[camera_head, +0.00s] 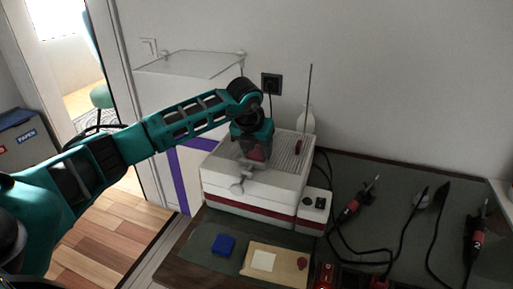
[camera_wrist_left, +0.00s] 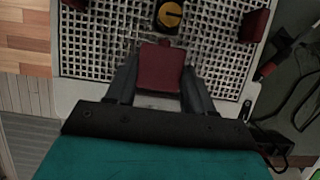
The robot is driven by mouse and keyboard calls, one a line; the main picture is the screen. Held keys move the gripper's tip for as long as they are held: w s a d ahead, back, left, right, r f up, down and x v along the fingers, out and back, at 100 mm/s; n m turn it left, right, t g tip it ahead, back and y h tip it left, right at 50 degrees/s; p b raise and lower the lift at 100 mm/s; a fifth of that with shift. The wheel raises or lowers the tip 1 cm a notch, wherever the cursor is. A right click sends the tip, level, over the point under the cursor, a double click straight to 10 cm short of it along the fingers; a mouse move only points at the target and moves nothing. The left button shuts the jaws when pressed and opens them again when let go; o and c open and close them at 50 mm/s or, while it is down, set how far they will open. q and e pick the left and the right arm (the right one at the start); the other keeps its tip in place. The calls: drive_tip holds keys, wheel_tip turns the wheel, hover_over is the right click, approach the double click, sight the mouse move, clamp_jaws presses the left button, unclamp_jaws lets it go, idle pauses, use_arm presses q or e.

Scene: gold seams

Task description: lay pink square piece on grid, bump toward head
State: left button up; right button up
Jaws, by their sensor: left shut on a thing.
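My left gripper (camera_head: 256,150) is above the white box with a grid top (camera_head: 282,152). In the left wrist view the gripper (camera_wrist_left: 161,68) is shut on a dark pink-red square piece (camera_wrist_left: 160,70), held between its two fingers. A small rounded bump shows at the piece's far edge, away from the palm. The piece is over the grid (camera_wrist_left: 108,38); I cannot tell whether it touches. In the head view the piece is partly hidden by the gripper. My right gripper is not in view.
On the grid are a yellow round knob (camera_wrist_left: 170,14) just beyond the piece and a dark red block (camera_wrist_left: 254,25) to the right. A thin rod rises behind the grid. A blue block (camera_head: 223,244) and a wooden board (camera_head: 283,258) lie in front. Cabled tools lie right.

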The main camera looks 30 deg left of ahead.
use_arm(q)
drive_tip(key=shift+f, duration=0.4)
idle(0.5)
drive_tip(key=o, duration=1.2)
drive_tip(key=shift+c, duration=0.2)
drive_tip(key=shift+r, duration=0.1)
drive_tip(key=shift+r+p, duration=2.15)
drive_tip(key=shift+r, duration=1.35)
drive_tip(key=shift+f, duration=0.1)
